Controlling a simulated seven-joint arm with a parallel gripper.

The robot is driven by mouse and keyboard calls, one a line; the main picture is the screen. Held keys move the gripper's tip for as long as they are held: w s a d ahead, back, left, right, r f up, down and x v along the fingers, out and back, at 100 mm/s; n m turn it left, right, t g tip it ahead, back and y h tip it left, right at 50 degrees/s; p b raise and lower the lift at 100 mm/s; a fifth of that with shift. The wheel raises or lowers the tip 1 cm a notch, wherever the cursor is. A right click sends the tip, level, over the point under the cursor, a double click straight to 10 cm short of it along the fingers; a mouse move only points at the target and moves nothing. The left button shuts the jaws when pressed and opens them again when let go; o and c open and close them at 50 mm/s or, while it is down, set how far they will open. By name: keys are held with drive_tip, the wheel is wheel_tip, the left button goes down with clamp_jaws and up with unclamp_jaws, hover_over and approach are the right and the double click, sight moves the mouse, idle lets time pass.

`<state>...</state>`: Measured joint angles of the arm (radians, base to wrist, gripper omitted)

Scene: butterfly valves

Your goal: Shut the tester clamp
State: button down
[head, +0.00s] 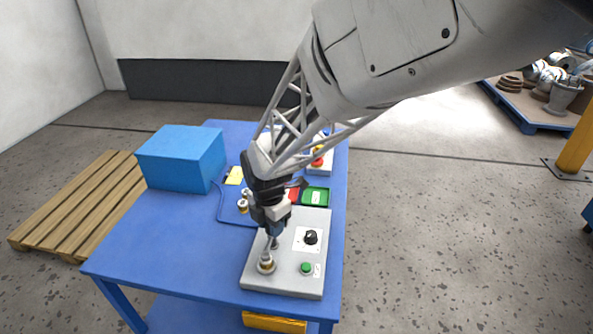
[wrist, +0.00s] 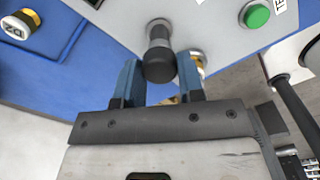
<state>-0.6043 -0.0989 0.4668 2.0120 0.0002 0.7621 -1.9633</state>
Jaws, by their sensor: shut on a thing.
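The tester (head: 285,270) is a grey panel box on the blue bench, with a black dial (head: 311,237) and a green button (head: 306,268). The clamp (head: 266,265) stands at its left front, with a metal rod rising to my gripper (head: 273,230). In the wrist view, the clamp's black handle grip (wrist: 160,62) sits between the two blue fingers of my gripper (wrist: 161,82). My gripper is shut on this handle. The fingers hide part of the handle in the head view. The tester's green button (wrist: 256,15) also shows in the wrist view.
A blue box (head: 182,158) stands at the bench's back left. Red and green trays (head: 315,196) and small brass-coloured parts (head: 243,205) lie behind the tester. A control box with a red button (head: 318,160) is farther back. The bench's front left is clear. A wooden pallet (head: 75,200) lies on the floor.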

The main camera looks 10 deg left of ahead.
drive_tip(key=c, duration=0.7)
unclamp_jaws()
drive_tip(key=shift+c, duration=0.2)
drive_tip(key=shift+r, duration=3.9)
